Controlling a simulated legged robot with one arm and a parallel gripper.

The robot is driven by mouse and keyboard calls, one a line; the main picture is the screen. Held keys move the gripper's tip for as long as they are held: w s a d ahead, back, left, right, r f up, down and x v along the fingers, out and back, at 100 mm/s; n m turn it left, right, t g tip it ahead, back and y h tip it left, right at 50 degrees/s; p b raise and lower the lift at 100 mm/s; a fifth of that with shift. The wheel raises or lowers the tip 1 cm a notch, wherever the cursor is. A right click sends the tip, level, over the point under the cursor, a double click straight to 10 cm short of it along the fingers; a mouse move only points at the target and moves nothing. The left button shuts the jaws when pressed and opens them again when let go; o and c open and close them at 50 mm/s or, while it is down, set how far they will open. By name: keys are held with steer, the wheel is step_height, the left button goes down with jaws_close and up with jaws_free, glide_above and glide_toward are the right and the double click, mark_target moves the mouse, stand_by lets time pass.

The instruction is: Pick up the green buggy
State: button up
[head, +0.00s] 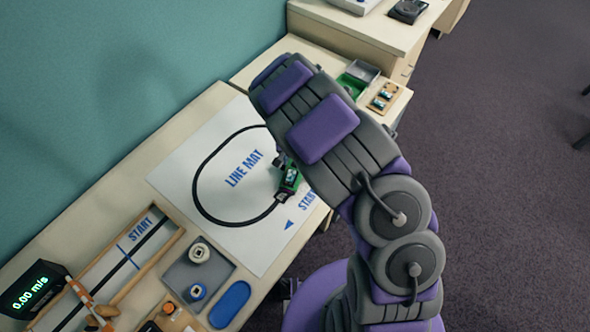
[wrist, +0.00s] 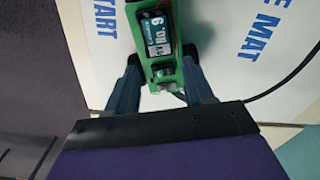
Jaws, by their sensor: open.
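The green buggy (head: 289,181) stands on the black loop line of the white line mat (head: 185,165) in the head view. My gripper (wrist: 162,75) is open, with one blue-grey finger on each side of the buggy's near end. I cannot tell whether the fingers touch it. In the head view my arm hides part of the mat's right side, and the gripper's tips (head: 280,160) are mostly hidden.
A wooden start track (head: 150,250), a speed display (head: 32,288), a grey tray (head: 180,275) and a blue oval pad (head: 230,305) lie at the lower left. Dark floor is at right.

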mark_target(294, 170)
step_height(294, 170, down, 3)
steer(key=shift+a+f+b, duration=0.1)
steer(key=shift+a+b, duration=0.05)
steer(key=shift+b, duration=0.2)
steer(key=shift+f, duration=0.4)
steer(key=shift+r, duration=0.1)
steer(key=shift+c, duration=0.2)
steer(key=c, duration=0.7)
steer(key=shift+r, duration=0.1)
